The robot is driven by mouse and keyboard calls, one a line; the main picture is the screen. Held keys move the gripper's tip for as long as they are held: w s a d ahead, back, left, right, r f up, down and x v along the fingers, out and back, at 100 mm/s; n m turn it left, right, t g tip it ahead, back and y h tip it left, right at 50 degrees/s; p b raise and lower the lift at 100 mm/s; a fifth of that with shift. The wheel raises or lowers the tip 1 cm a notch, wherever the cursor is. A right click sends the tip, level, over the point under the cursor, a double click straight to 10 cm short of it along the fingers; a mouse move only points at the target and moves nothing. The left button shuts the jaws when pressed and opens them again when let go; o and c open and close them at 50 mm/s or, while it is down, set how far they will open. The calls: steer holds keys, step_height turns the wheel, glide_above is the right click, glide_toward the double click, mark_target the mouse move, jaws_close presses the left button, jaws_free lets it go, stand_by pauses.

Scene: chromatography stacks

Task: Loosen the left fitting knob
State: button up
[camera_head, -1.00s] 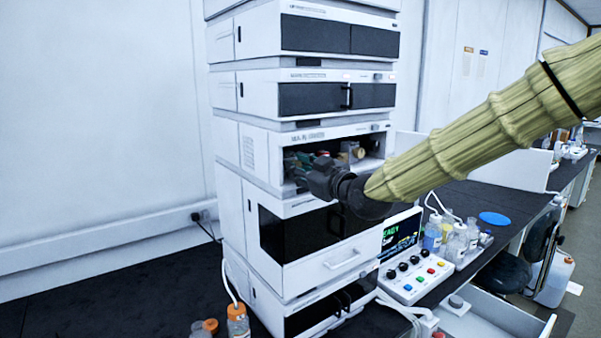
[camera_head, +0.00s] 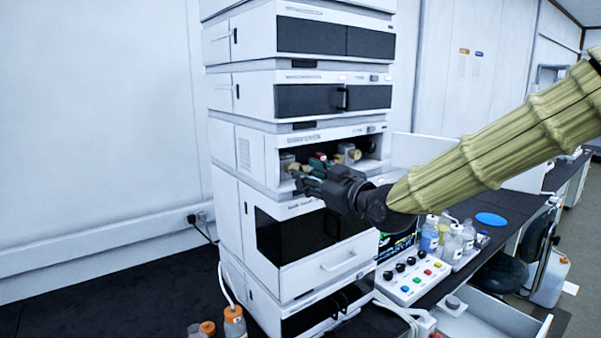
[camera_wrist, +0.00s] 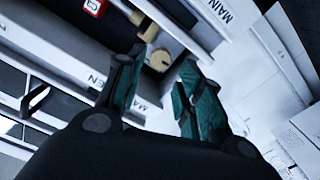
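The left fitting knob (camera_head: 288,162) is a tan round knob at the left of the open compartment in the head view. My gripper (camera_head: 306,178) is in front of the compartment, just right of and below this knob, and apart from it. In the wrist view my gripper (camera_wrist: 160,68) has its two green fingers spread with a gap between them. A tan knob with a dark centre (camera_wrist: 160,60) shows beyond that gap; I cannot tell which knob it is. Nothing is seen held.
More tan fittings (camera_head: 346,150) sit at the right of the compartment. A red block (camera_wrist: 94,6) shows at the wrist view's top. A drawer unit with a handle (camera_head: 340,260) lies below. A button panel (camera_head: 412,278) and bottles (camera_head: 430,236) stand at the right.

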steer(key=v, duration=0.6)
steer(key=shift+s, duration=0.15)
steer(key=shift+d+f, duration=0.1)
steer(key=shift+d, duration=0.15)
